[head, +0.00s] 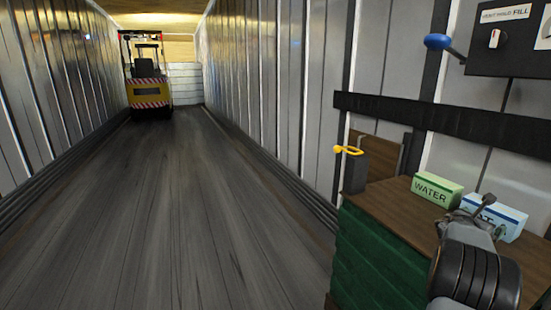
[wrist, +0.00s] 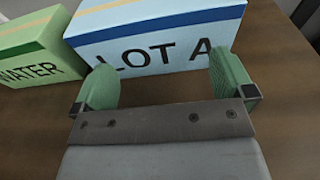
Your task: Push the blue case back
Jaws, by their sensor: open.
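The blue case (wrist: 150,40) is a light blue box with a dark blue stripe and the words LOT A, standing on the brown bench top. In the head view the blue case (head: 508,222) is partly hidden behind my gripper and arm. My gripper (wrist: 168,82) is open and empty. Its two green fingertips are just in front of the lettered face, one towards each end. I cannot tell whether they touch it. In the head view my gripper (head: 475,212) is over the bench, in front of the case.
A green box marked WATER (head: 437,190) stands to the left of the case, close beside it. The wooden bench top (head: 390,203) has a dark holder with a yellow handle (head: 348,151) at its far left corner. A wall with a black rail (head: 450,121) runs behind. A forklift (head: 148,80) stands far off.

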